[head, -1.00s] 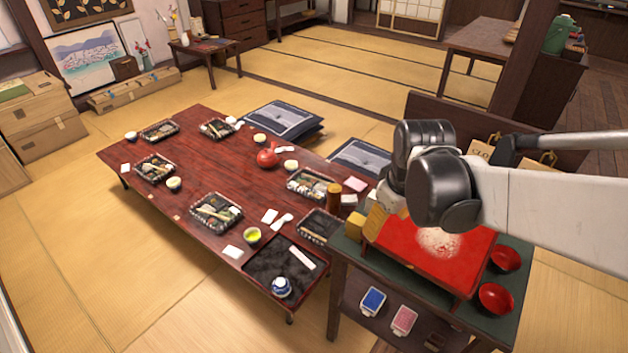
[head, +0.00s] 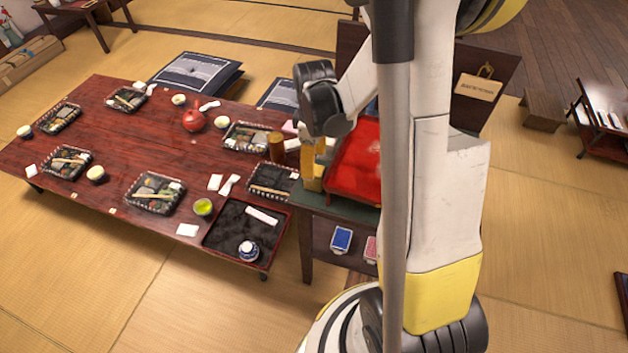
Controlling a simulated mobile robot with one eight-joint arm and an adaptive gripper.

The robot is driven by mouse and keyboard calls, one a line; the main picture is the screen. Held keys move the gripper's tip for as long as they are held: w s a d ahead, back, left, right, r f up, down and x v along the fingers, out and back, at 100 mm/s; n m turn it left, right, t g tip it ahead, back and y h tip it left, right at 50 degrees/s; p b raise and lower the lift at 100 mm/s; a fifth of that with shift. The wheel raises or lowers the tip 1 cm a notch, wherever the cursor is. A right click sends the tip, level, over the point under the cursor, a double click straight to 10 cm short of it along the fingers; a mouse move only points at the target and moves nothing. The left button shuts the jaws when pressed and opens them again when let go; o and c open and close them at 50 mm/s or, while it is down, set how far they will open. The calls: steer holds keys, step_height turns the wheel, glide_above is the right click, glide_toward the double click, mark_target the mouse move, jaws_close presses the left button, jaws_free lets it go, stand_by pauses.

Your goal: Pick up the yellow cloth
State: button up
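A yellow thing (head: 313,172), which looks like the yellow cloth, is at the left end of the dark green top of the small side stand. It is small and partly covered, so its folds cannot be made out. The dark end of my arm (head: 318,100) is just above and beside it in the picture. The fingers of my gripper are hidden or too small to tell, so I cannot see whether they touch the yellow thing or hold anything.
A red-topped piece (head: 357,165) is on the stand (head: 345,214), partly behind my arm. Blue cards (head: 341,239) lie on its lower shelf. The low red table (head: 110,180) holds lunch trays, cups and a red teapot (head: 193,120). Tatami floor is clear in front.

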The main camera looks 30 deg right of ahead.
step_height(320, 180, down, 5)
steer(key=b, duration=0.2)
steer(key=shift+d+b, duration=0.15)
steer(key=shift+b, duration=0.15)
steer(key=shift+r, duration=0.15)
steer(key=c, duration=1.3)
steer(key=shift+o, duration=0.2)
steer(key=shift+r+p, duration=0.3)
steer(key=shift+r, duration=0.05)
steer(key=shift+c, duration=0.6)
step_height(320, 180, up, 9)
steer(key=p, duration=0.4)
steer(key=shift+r, duration=0.2)
